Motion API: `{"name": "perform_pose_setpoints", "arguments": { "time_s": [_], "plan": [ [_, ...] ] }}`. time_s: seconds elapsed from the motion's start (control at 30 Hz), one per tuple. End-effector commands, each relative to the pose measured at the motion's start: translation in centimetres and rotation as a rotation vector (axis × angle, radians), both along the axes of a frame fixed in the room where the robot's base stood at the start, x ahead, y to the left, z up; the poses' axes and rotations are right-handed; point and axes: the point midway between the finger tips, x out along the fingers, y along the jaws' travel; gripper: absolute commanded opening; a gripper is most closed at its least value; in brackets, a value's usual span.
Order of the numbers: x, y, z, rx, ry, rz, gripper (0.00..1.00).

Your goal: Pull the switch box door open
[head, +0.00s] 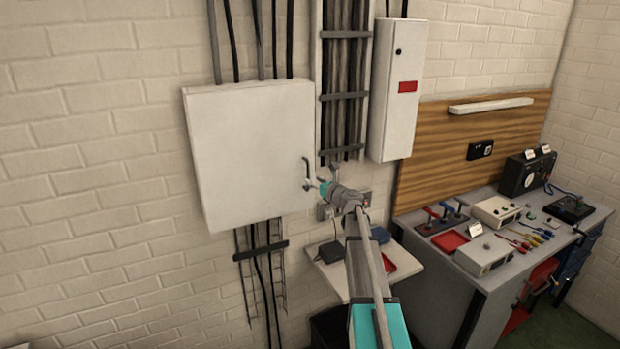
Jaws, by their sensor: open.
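The switch box (245,150) is a large pale grey box on the brick wall, left of centre in the head view. Its door looks shut. A dark upright handle (305,170) sits near the right edge of the door. My gripper (318,184) is at the handle's lower right, close to it and seen from behind. It is open. Whether its fingers touch the handle or lie around it cannot be told at this size. My wrist hides part of the wall fittings behind.
A tall narrow cabinet (401,80) with a red label hangs right of a cable ladder (345,80). Below is a small shelf (335,278) with a red tray. A workbench (470,210) with instruments and tools stands at right. The wall left of the box is clear.

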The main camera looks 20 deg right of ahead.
Motion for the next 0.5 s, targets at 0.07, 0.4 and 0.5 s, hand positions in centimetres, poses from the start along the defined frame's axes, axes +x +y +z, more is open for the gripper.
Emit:
{"name": "perform_pose_setpoints", "arguments": {
  "time_s": [0.07,0.4,0.5],
  "plan": [
    [1.4,0.3,0.0,0.0,0.0,0.002,0.52],
    [4.0,0.9,0.0,0.0,0.0,0.0,0.52],
    [4.2,1.0,0.0,0.0,0.0,0.0,0.52]
  ]
}}
